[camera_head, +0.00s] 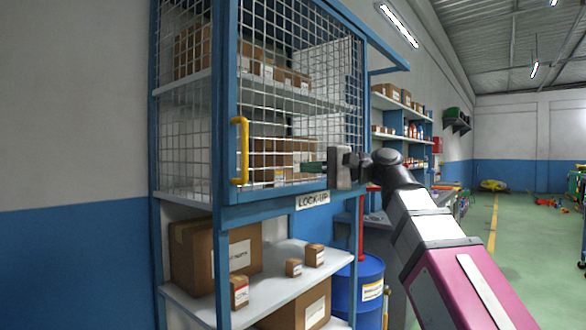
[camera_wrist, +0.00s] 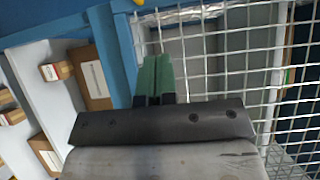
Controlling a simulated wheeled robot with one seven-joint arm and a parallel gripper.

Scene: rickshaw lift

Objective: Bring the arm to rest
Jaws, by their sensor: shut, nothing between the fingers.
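My arm reaches in from the lower right of the head view, and its gripper (camera_head: 312,167) is in front of the mesh door of the lock-up cabinet. The gripper points left, toward the yellow door handle (camera_head: 239,151), and is apart from it. In the wrist view the two green fingers of my gripper (camera_wrist: 154,76) lie side by side, shut, with nothing between them. The wire mesh (camera_wrist: 225,75) fills the right of that view, close to the fingers. I cannot tell whether they touch it.
The blue-framed lock-up cabinet (camera_head: 225,70) holds boxes behind mesh. Below it, an open shelf (camera_head: 200,300) carries several cardboard boxes. A blue drum (camera_head: 368,285) stands under my arm. Shelving (camera_head: 395,100) lines the wall behind. The green floor (camera_head: 510,235) at right is mostly clear.

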